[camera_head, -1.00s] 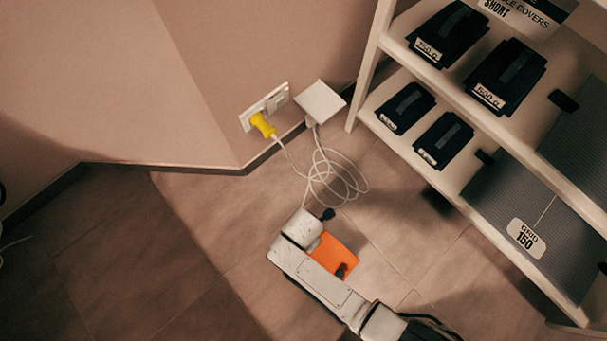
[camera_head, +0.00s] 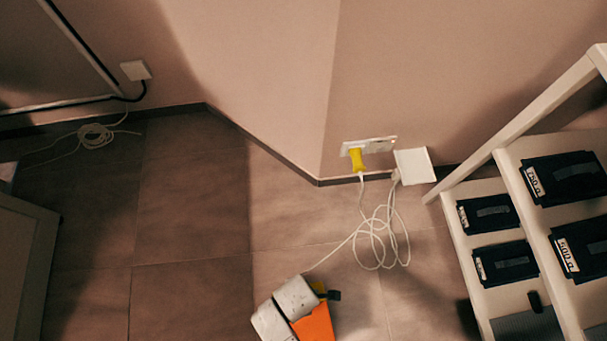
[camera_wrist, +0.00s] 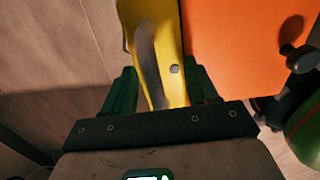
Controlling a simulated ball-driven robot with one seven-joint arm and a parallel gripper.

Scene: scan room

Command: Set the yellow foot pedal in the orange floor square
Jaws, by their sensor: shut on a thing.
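The yellow foot pedal (camera_wrist: 172,40) is between the dark green fingers of my gripper (camera_wrist: 162,88) in the wrist view, and the gripper is shut on it. The orange floor square (camera_wrist: 235,45) lies just right of the pedal in the wrist view. I cannot tell whether the pedal touches the floor. In the head view my white arm covers part of the orange square (camera_head: 315,326), and only a small yellow bit of the pedal (camera_head: 318,287) shows.
A yellow plug (camera_head: 357,160) sits in a wall socket. A coiled white cable (camera_head: 380,240) lies on the floor below it. A white shelf (camera_head: 515,175) with dark labelled cases stands at the right. A cabinet (camera_head: 22,265) stands at the left. Open floor (camera_head: 190,240) lies between.

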